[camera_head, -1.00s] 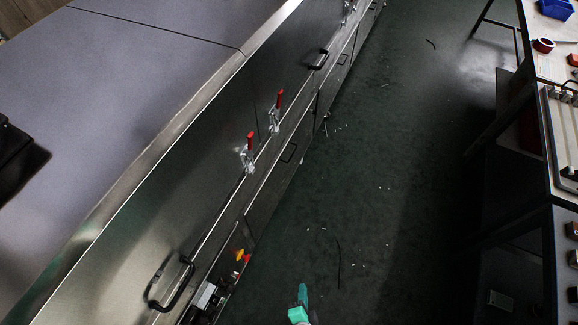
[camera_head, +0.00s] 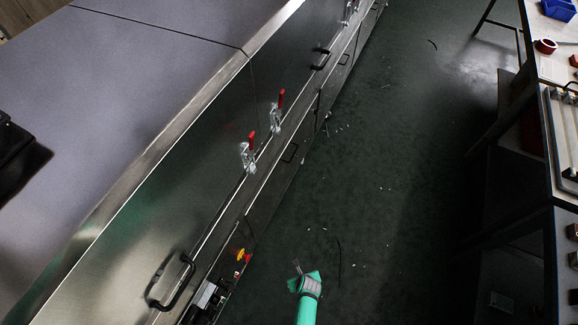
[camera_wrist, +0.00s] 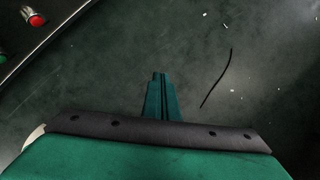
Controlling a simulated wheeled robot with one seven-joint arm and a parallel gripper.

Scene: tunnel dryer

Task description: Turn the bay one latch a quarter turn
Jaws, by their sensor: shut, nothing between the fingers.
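Two red-handled metal latches sit on the long steel dryer front in the head view: a nearer one (camera_head: 249,155) and a farther one (camera_head: 276,116). Both red handles point up. I cannot tell from any label which is the bay one latch. My gripper (camera_head: 296,264) is below and to the right of them, over the dark floor, apart from the dryer. In the wrist view my gripper (camera_wrist: 160,77) has its green fingers together with nothing between them. No latch shows in the wrist view.
A black door handle (camera_head: 174,282) juts out at the near end of the dryer. A control panel with a yellow-and-red button (camera_head: 243,255) sits below. A red button (camera_wrist: 36,19) shows in the wrist view. A workbench (camera_head: 545,65) stands right. The aisle floor between is mostly clear, with scattered scraps.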

